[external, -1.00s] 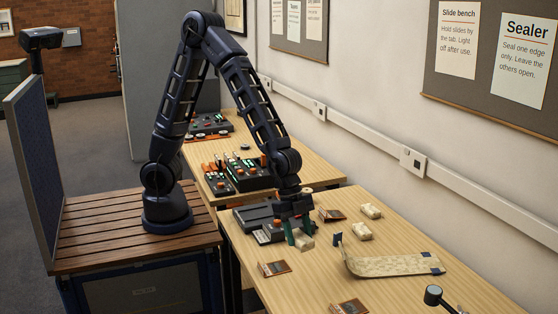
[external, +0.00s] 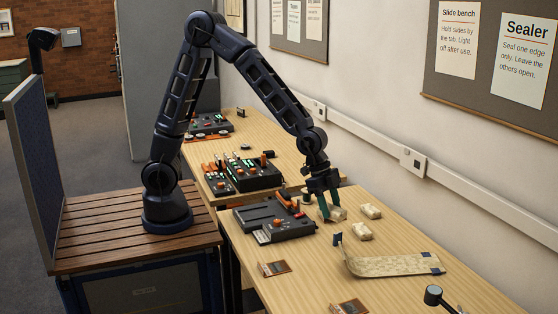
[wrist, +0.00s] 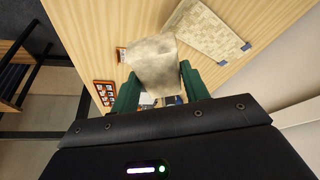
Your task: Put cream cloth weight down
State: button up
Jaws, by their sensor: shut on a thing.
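My gripper (external: 328,207) is shut on a cream cloth weight (external: 338,214), over the near table. The weight also shows in the wrist view (wrist: 154,66), between the green fingers. The gripper points down. I cannot tell whether the weight touches the tabletop or hangs just above it. Two similar cream weights lie on the table to its right, one farther back (external: 371,211) and one nearer (external: 362,232). They stand apart from the held one.
A dark device (external: 272,220) with orange knobs stands left of the gripper. A curled cream sheet (external: 390,265) with dark blue ends lies in front. The wall is at the right. Bare wood (external: 310,265) lies between.

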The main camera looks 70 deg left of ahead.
jog(key=w+a+n+t+y, duration=0.2)
jog(key=w+a+n, duration=0.5)
jog(key=w+a, duration=1.9)
jog(key=w+a+n+y, duration=0.1)
jog(key=w+a+n, duration=0.25)
jog(key=a, duration=1.65)
jog(key=w+a+n+y, duration=0.2)
jog(key=w+a+n, duration=0.15)
jog(key=a, duration=1.55)
jog(key=s+a+n+y, duration=0.1)
jog(key=s+a+n, duration=0.15)
jog(key=a, duration=0.85)
jog(key=s+a+n, duration=0.1)
jog(key=s+a, duration=0.2)
jog(key=a, duration=0.7)
jog(key=n+g+y, duration=0.2)
jog(key=n, duration=0.7)
send_over(212, 146)
jog(key=s+d, duration=0.1)
jog(key=d, duration=0.1)
jog(key=f, duration=0.1)
notch_tip(212, 146, down, 20)
jog(key=shift+d+r, duration=0.1)
jog(key=shift+r, duration=0.1)
